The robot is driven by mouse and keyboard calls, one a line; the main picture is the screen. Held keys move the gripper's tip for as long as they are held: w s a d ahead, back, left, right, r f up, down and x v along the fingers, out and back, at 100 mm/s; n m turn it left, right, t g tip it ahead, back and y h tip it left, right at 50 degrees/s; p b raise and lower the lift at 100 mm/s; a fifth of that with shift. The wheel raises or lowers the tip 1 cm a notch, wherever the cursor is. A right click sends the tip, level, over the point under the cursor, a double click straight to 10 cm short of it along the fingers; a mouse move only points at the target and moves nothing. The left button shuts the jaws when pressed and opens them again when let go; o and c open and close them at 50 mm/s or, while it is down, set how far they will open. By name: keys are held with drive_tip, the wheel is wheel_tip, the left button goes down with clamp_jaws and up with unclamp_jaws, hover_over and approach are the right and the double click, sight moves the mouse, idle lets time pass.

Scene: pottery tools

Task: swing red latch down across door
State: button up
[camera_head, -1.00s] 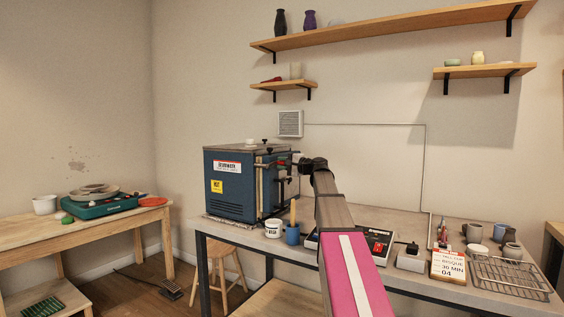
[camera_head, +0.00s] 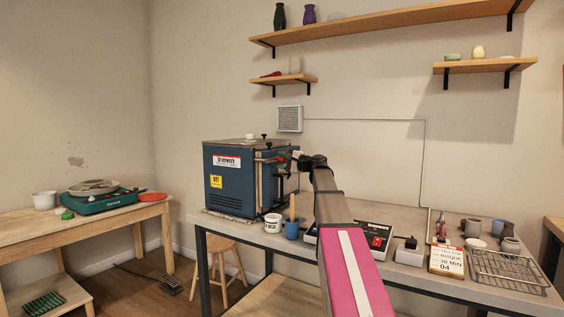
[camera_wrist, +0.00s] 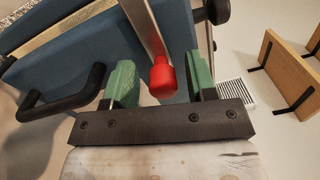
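The blue kiln (camera_head: 232,183) stands on the workbench in the head view, its door on the right side. In the wrist view the red latch knob (camera_wrist: 163,80) sits at the end of a flat metal bar (camera_wrist: 146,28), with the blue kiln body (camera_wrist: 70,42) behind. My gripper (camera_wrist: 160,85) has its two green fingers spread apart, one on each side of the red knob. In the head view my gripper (camera_head: 287,156) is at the kiln's door side, small and partly hidden by my arm.
A black handle (camera_wrist: 68,100) on the kiln is left of my gripper in the wrist view. A white tub (camera_head: 272,223), a blue cup (camera_head: 292,231) and a controller box (camera_head: 376,236) stand on the bench near the kiln. A wall vent (camera_head: 290,119) is behind.

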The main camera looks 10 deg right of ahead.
drive_tip(key=shift+d, duration=0.1)
drive_tip(key=v, duration=1)
drive_tip(key=shift+s+d, duration=0.2)
drive_tip(key=shift+s, duration=0.1)
drive_tip(key=shift+a, duration=0.1)
